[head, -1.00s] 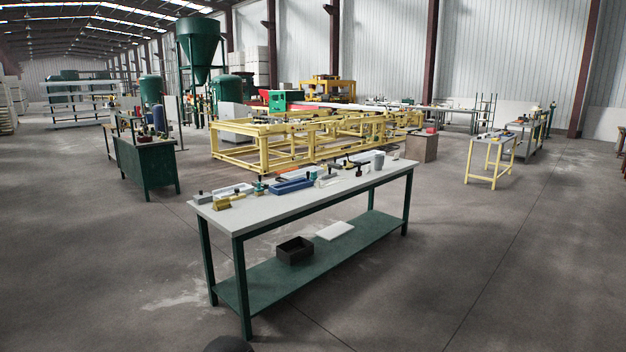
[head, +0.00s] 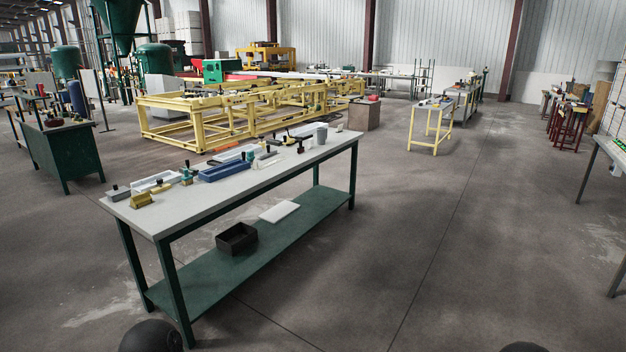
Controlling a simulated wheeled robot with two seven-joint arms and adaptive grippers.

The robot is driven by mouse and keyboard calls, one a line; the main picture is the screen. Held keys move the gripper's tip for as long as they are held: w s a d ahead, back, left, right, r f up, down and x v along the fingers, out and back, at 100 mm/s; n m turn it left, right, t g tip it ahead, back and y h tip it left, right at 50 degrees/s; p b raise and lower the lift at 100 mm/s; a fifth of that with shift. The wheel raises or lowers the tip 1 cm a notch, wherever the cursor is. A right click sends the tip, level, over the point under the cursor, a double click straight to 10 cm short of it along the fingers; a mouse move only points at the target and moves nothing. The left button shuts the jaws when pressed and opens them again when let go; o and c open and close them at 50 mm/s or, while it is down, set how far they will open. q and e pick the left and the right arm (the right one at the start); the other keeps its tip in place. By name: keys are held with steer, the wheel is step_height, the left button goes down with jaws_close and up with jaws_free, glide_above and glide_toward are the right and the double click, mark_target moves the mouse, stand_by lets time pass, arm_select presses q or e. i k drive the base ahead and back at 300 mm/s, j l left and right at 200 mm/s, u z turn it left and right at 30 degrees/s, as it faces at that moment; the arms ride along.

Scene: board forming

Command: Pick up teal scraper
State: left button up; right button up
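A small teal tool (head: 187,177) with a dark top stands on the workbench (head: 225,190), left of a blue tray (head: 224,171). It looks like the teal scraper, but it is too small to make out its shape clearly. Another small teal-looking piece (head: 249,155) is behind the blue tray's right end. Neither of my grippers is in view.
Yellow blocks, pale trays and a grey cup (head: 321,134) share the bench top. A black box (head: 237,239) and a white slab (head: 279,212) lie on its green lower shelf. Open concrete floor lies in front and right. Yellow frames (head: 240,115) stand behind.

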mark_target(250, 156)
steer(key=i+z, duration=0.2)
steer(key=i, duration=0.35)
steer(key=i+z, duration=0.2)
steer(key=i, duration=0.3)
steer(key=i+z, duration=0.2)
steer(key=i, duration=0.35)
steer(key=i+j+z, duration=0.25)
steer(key=i, duration=0.25)
steer(key=i+u, duration=0.2)
steer(key=i, duration=0.3)
steer(key=i+l+u, duration=0.2)
steer(key=i, duration=0.3)
steer(key=i+u, duration=0.15)
steer(key=i, duration=0.35)
steer(key=i+l+u, duration=0.2)
steer(key=i, duration=0.3)
